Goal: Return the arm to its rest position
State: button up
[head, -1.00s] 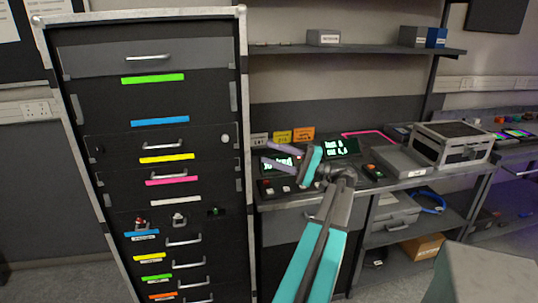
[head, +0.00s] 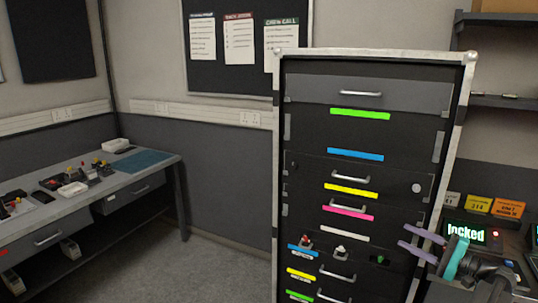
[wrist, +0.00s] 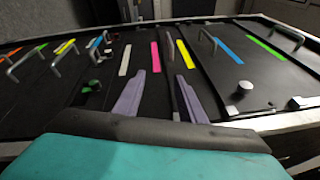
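My gripper (head: 404,237) shows at the lower right of the head view, with two purple fingers pointing left in front of the right side of the black drawer rack (head: 400,215). The fingers are apart with nothing between them. The teal wrist part is behind them; most of the arm is outside the picture. In the wrist view, my gripper (wrist: 160,76) is open and empty, with its fingers towards the rack front, which carries coloured strips and handles. I cannot tell the exact gap to the rack.
A workbench (head: 150,177) with small devices stands at the left. A notice board (head: 240,75) hangs on the back wall. A screen reading "locked" (head: 464,233) and yellow and orange labels (head: 508,209) are right of the rack. The floor (head: 215,265) between bench and rack is clear.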

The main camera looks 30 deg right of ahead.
jog(key=w+a+f+n+g+y, duration=0.1)
jog(key=w+a+f+g, duration=0.2)
jog(key=w+a+f, duration=0.5)
jog(key=w+a+f+g+y, duration=0.25)
jog(key=w+a+f, duration=0.35)
jog(key=a+f, duration=0.4)
jog(key=w+a+f+n+g, duration=0.1)
jog(key=a+f+n+g, duration=0.4)
jog(key=a+f, duration=1.15)
jog(key=s+a+f+n+g+h, duration=0.1)
jog(key=s+a+f+n+g, duration=0.1)
jog(key=s+a+f+g, duration=0.4)
jog(key=s+a+f+n+g+h, duration=0.1)
jog(key=s+a+f+g+h, duration=0.15)
jog(key=a+f, duration=0.6)
jog(key=s+a+f+n+g+h, duration=0.2)
jog(key=s+a+f+n+h, duration=0.1)
jog(key=s, duration=0.5)
jog(key=s+a+f+n+g+h, duration=0.2)
jog(key=s+a+f+n, duration=0.2)
jog(key=s, duration=0.3)
jog(key=shift+s+a+f+n+h, duration=0.3)
jog(key=shift+s+n+h, duration=0.1)
jog(key=shift+n, duration=0.1)
jog(key=shift+w, duration=0.1)
